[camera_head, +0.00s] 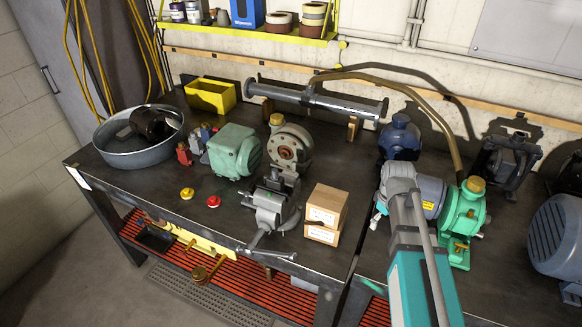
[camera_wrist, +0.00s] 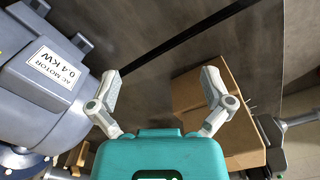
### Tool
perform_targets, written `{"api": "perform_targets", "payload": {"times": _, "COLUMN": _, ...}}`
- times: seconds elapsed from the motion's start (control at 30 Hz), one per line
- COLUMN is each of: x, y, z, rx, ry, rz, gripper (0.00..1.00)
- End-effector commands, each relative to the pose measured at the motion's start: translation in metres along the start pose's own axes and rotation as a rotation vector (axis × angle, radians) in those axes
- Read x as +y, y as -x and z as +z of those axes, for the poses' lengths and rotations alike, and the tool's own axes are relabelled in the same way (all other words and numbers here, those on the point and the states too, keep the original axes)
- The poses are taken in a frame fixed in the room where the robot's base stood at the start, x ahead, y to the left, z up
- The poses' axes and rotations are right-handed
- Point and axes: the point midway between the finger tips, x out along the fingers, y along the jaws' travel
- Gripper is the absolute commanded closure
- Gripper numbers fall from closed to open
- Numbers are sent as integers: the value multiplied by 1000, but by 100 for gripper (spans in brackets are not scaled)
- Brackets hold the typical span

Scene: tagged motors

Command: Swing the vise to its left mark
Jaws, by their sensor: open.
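The grey vise (camera_head: 271,208) stands at the front of the bench in the head view, left of a small stack of cardboard boxes (camera_head: 325,213). Its bar handle (camera_head: 268,243) hangs over the front edge. In the wrist view, part of a grey metal piece, perhaps the vise (camera_wrist: 275,140), shows at the right edge beyond the boxes. My gripper (camera_wrist: 160,82) is open and empty, its fingers spread between a grey AC motor (camera_wrist: 50,80) and the boxes. It is well right of the vise. I cannot make out a left mark.
A red knob (camera_head: 213,201) and a yellow knob (camera_head: 187,193) sit on the bench left of the vise. A green motor (camera_head: 233,152) and a round flanged part (camera_head: 290,147) stand behind it. A green pump (camera_head: 463,215) is right of my arm.

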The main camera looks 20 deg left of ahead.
Motion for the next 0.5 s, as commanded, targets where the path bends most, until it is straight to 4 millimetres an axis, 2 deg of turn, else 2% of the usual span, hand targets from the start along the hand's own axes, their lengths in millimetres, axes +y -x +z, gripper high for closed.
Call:
{"api": "perform_targets", "payload": {"times": 0.03, "x": 1, "y": 15, "z": -20, "rx": 0, "ry": 96, "rz": 0, "gripper": 0}}
{"api": "perform_targets", "payload": {"times": 0.5, "x": -31, "y": 79, "z": -155, "rx": 1, "ry": 984, "rz": 0, "gripper": 0}}
